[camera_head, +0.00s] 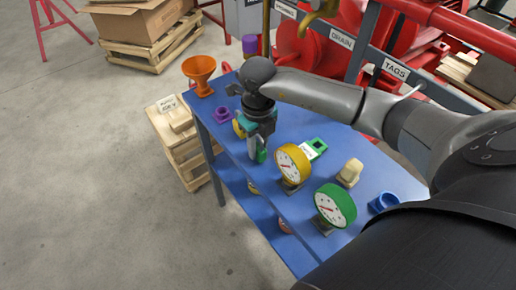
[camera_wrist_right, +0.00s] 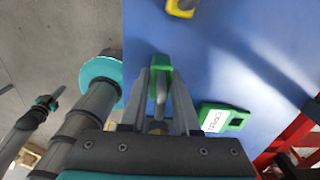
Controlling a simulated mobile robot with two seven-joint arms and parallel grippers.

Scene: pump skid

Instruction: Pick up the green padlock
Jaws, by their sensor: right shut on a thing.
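The green padlock (camera_wrist_right: 160,68) is between the two fingers of my right gripper (camera_wrist_right: 160,100), which is shut on its grey shackle (camera_wrist_right: 160,92) in the right wrist view. In the head view my right gripper (camera_head: 257,148) points down over the blue table, with the green padlock (camera_head: 262,156) at its fingertips. I cannot tell whether the padlock touches the tabletop. My left gripper is not clearly seen in either view.
The blue table (camera_head: 222,143) also holds a yellow gauge (camera_head: 293,163), a green gauge (camera_head: 335,205), a labelled green tag (camera_head: 319,145), a beige block (camera_head: 350,172), a blue ring (camera_head: 384,202), a purple ring (camera_head: 223,113) and an orange funnel (camera_head: 199,72). Red piping stands behind.

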